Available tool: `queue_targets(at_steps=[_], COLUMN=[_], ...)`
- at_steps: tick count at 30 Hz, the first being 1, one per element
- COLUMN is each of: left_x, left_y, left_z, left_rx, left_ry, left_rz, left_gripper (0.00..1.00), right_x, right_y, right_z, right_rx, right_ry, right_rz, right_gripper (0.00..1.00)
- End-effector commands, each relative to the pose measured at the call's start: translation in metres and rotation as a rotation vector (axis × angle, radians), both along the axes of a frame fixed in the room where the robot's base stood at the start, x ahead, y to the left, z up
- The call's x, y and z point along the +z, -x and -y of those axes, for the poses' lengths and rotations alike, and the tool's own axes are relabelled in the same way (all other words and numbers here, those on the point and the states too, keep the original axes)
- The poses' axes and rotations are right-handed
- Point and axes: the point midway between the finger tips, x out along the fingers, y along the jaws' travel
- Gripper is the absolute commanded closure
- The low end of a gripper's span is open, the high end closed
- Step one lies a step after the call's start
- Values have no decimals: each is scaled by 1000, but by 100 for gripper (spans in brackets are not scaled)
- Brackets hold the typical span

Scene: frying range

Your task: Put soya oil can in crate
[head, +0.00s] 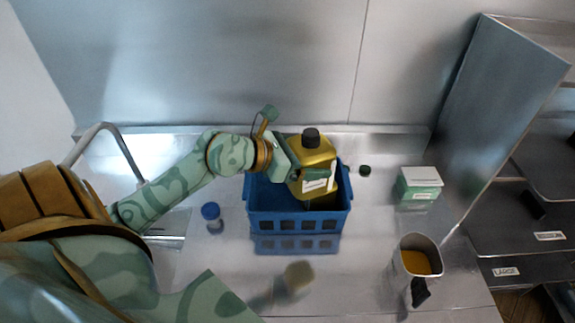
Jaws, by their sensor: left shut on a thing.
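The soya oil can (318,158) is a yellow-gold container with a dark cap and a pale label. It is tilted a little and sits over the right part of the blue crate (297,222), with its lower part inside or behind the crate's front rim. My left gripper (290,165) is shut on the can from its left side. The gripper hides part of the can's left side. Whether the can touches the crate floor cannot be told. My right gripper is not in view.
A blue-capped bottle (211,217) stands left of the crate. A green and white box (420,184) and a metal jug (415,262) with orange contents stand to the right. A dark cap (365,170) lies behind. A blurred brown-topped object (299,276) is in front.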

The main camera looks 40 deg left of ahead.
Motion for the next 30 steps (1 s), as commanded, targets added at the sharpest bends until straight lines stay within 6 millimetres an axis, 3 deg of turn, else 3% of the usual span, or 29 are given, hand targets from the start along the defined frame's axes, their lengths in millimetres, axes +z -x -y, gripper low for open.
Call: queue_targets(at_steps=[9,13,22,27,30], left_x=[-41,-69,-96,-120,-124], left_y=[-37,-46,-56,-55,-55], left_z=[-78,-96,-117,-116,-116], left_rx=[9,7,4,3,2], left_ry=[3,4,3,4,1], left_rz=[0,-1,2,1,3], left_gripper=[49,49,49,49,49], right_x=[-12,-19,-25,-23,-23], right_y=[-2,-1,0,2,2], right_z=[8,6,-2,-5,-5], right_rx=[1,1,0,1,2], right_ry=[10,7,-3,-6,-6], right_rz=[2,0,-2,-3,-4], right_gripper=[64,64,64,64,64])
